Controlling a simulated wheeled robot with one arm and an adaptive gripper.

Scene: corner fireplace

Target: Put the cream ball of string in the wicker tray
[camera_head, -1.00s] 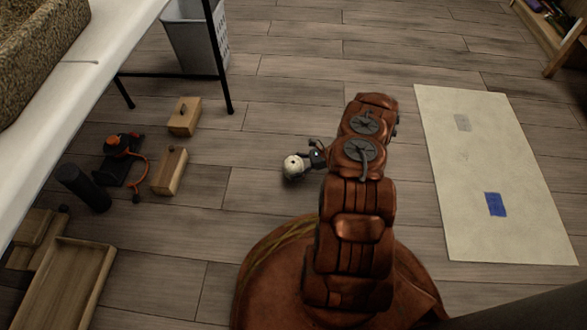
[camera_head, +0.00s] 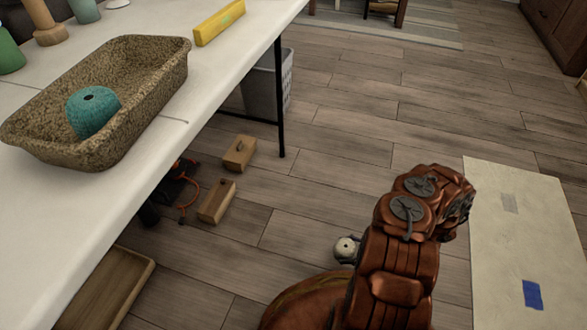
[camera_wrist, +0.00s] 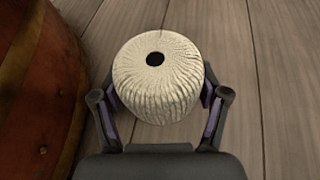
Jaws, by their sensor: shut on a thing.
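The cream ball of string (camera_wrist: 157,80) is a ribbed, rounded ball with a dark hole in its top. In the wrist view it sits between the two fingers of my gripper (camera_wrist: 160,103), which is shut on it. In the head view the ball (camera_head: 345,248) shows beside my arm, over the plank floor; the gripper is mostly hidden behind my arm there. The wicker tray (camera_head: 150,122) is a brown woven, deep-sided tray on the white table at upper left. A teal ball of string (camera_head: 93,110) lies in it.
The white table (camera_head: 215,75) has a yellow block (camera_head: 219,22) behind the tray. Wooden boxes (camera_head: 217,201) lie on the floor by the table's black leg (camera_head: 280,100). A pale mat (camera_head: 515,235) lies at right. Floor between is clear.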

